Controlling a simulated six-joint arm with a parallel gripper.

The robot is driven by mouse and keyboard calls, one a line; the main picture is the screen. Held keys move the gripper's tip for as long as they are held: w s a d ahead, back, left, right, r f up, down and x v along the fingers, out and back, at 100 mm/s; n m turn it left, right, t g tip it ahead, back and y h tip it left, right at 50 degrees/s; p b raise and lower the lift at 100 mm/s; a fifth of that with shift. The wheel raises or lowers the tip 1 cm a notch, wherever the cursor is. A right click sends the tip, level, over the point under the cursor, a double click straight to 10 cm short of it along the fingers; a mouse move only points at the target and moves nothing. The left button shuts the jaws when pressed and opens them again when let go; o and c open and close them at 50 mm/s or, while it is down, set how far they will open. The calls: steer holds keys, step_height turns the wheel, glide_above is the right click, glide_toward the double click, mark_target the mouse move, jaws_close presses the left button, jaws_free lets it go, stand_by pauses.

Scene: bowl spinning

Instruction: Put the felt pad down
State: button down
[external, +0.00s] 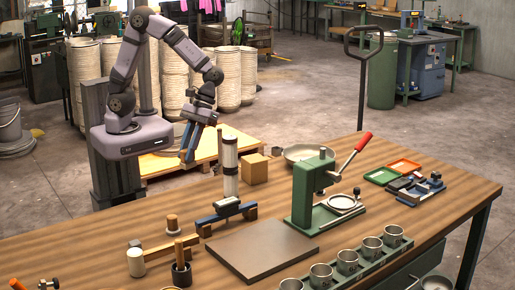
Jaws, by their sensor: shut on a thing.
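My gripper (187,155) points down at the left, above the far left edge of the bench, with its long blue fingers close together. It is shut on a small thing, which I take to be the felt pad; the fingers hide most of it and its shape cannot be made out. The gripper is clear of the bench top, left of the white upright cylinder. A flat dark grey-brown square slab (262,252) lies on the wooden bench (385,200) near the middle front.
A blue-and-wood clamp piece (225,211) stands by the white cylinder (230,165). A cardboard-coloured block (254,169), a green press with a red handle (308,195), a shallow metal pan (300,153) and a row of metal cups (347,260) stand to the right.

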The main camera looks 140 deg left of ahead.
steer(key=a+n+t+y+p, duration=0.3)
steer(key=a+n, duration=0.6)
steer(key=a, duration=1.4)
steer(key=w+a+r+n+y+b, duration=0.1)
steer(key=w+a+n+y+b, duration=0.1)
steer(key=a+n, duration=0.5)
steer(key=w+a+n+y+b, duration=0.3)
steer(key=w+a+n+y, duration=0.2)
steer(key=a, duration=1.1)
steer(key=shift+w+r+n, duration=0.4)
steer(key=shift+w+n, duration=0.7)
steer(key=shift+n, duration=0.7)
steer(key=shift+f, duration=0.1)
steer(key=shift+f+p, duration=1.2)
steer(key=shift+f, duration=3.7)
steer(key=shift+f, duration=0.1)
